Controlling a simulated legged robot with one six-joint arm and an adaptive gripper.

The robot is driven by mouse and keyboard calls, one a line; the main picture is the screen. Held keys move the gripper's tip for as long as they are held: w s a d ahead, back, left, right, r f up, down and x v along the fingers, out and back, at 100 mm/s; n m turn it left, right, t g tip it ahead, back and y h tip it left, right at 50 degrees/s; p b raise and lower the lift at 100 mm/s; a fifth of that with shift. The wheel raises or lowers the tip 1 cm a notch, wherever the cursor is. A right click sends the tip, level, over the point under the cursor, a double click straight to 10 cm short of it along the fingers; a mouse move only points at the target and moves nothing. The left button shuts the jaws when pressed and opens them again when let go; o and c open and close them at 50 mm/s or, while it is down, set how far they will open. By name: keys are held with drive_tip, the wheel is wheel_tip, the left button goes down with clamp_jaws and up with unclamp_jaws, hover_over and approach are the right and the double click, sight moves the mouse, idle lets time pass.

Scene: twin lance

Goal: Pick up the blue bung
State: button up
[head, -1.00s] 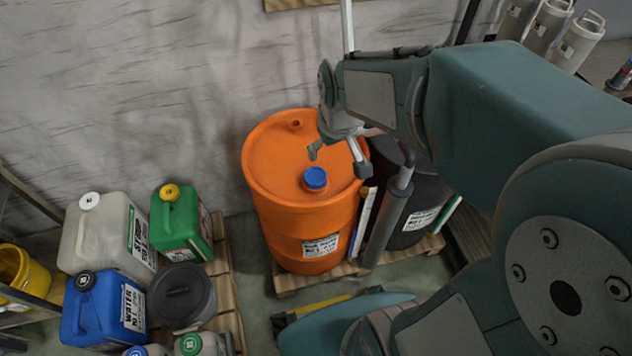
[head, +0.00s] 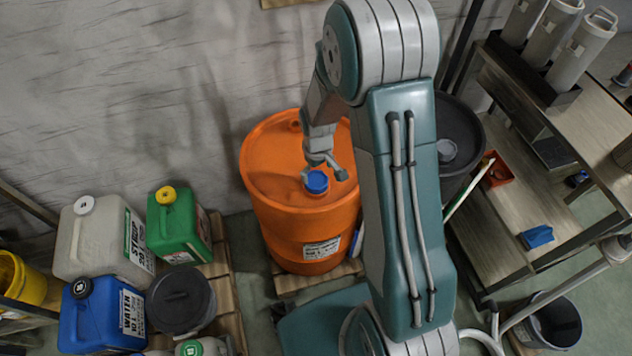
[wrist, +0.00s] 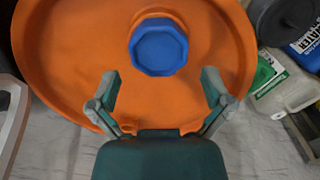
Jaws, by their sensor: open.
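The blue bung (head: 316,182) sits on the top of the orange drum (head: 270,168), toward its front right. In the wrist view the bung (wrist: 159,47) is a blue faceted cap on the orange drum top (wrist: 75,50). My gripper (head: 323,174) is over the drum top, right at the bung in the head view. In the wrist view my gripper (wrist: 160,88) is open and empty, its two fingers spread below the bung in the picture. The bung is not between the fingertips there. The exact height gap cannot be told.
A dark drum (head: 462,135) stands right of the orange drum, partly behind my arm. A green jerrycan (head: 180,225), a blue jerrycan (head: 100,318) and a black-lidded tub (head: 180,298) stand at left. A shelf bench (head: 510,200) is at right. The wall is behind.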

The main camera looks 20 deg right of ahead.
sight(318, 181)
wheel_tip(318, 181, down, 6)
drive_tip(key=shift+w, duration=0.1)
idle(0.4)
drive_tip(key=c, duration=0.6)
